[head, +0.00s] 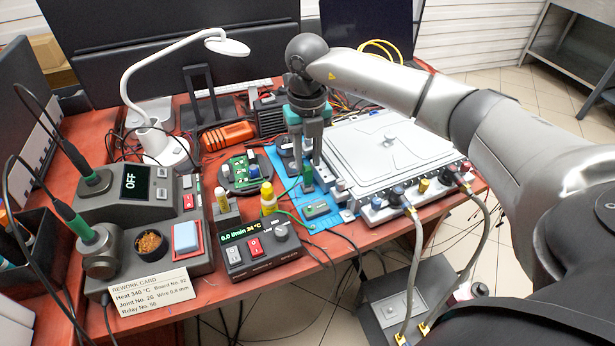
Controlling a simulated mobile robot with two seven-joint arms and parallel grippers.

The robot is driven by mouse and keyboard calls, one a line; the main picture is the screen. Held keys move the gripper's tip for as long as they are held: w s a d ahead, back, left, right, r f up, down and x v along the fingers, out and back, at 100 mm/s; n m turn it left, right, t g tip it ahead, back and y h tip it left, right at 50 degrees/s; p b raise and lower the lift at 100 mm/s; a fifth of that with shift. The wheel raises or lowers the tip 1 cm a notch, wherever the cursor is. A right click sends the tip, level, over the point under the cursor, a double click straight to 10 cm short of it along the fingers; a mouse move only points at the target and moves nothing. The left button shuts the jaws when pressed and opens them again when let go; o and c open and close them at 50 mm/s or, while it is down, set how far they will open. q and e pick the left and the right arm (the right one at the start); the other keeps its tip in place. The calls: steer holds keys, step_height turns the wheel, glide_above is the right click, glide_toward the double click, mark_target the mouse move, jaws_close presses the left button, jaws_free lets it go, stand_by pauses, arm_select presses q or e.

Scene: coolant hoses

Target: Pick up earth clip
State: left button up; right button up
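My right gripper (307,168) points down over the blue mat (346,222), its two fingers visibly apart. A small upright green piece (307,182), which looks like the earth clip, stands just under and between the fingertips. I cannot make out a firm contact between the fingers and it. A green lead (290,214) runs over the mat near it. My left gripper is not in view.
A large pale lidded unit (390,150) with hose fittings stands right of the gripper. A flow-meter box (262,250), yellow-capped bottle (268,197), round board holder (244,172) and soldering station (135,200) stand to the left. Cables cross the table's front edge.

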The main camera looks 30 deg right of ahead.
mark_target(308, 168)
step_height(308, 168, down, 4)
steer(key=shift+r+b, duration=0.25)
steer(key=shift+b, duration=0.25)
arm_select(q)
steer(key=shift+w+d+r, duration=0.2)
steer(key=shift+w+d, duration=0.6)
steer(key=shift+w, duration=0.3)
arm_select(e)
steer(key=shift+f, duration=0.65)
steer(key=shift+c, duration=0.4)
jaws_close()
